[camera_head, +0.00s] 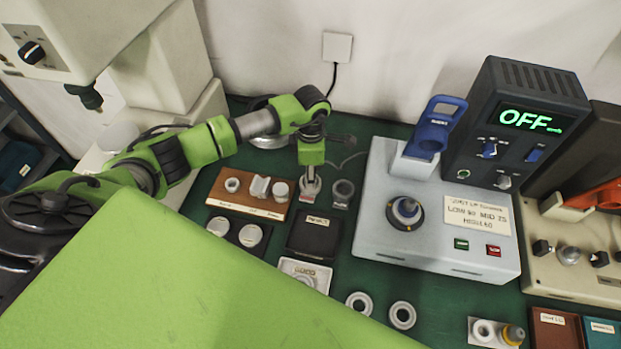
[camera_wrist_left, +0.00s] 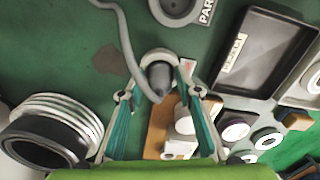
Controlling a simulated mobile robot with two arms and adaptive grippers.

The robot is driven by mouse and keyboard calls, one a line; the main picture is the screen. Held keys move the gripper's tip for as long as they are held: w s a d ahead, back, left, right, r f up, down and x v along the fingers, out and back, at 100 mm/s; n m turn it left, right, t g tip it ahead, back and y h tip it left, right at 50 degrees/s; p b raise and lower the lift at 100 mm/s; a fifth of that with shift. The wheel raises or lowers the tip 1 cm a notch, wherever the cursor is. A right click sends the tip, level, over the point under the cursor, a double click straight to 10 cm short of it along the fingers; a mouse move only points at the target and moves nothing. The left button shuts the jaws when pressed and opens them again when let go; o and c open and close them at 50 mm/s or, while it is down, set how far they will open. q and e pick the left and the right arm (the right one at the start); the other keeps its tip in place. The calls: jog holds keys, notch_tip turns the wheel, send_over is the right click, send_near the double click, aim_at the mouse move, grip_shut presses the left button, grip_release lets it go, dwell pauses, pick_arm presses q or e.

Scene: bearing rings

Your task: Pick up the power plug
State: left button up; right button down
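A grey, rounded piece that looks like the power plug (camera_wrist_left: 160,76) shows in the left wrist view, with a pale collar around its top and a grey cord (camera_wrist_left: 126,40) close by. I cannot tell for sure how the cord joins it. My left gripper (camera_wrist_left: 160,95) is open, its two teal fingers apart on either side of the line to this piece, with no visible contact. My right gripper is not in view.
A wooden tray (camera_head: 226,202) with small parts lies left of the gripper. A black tray (camera_head: 313,236) is in front. A round grey holder (camera_head: 343,192) and a heater box (camera_head: 375,232) stand to the right. A wall socket (camera_head: 337,47) is behind.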

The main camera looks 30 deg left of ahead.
pick_arm(q)
jog(key=c, duration=0.6)
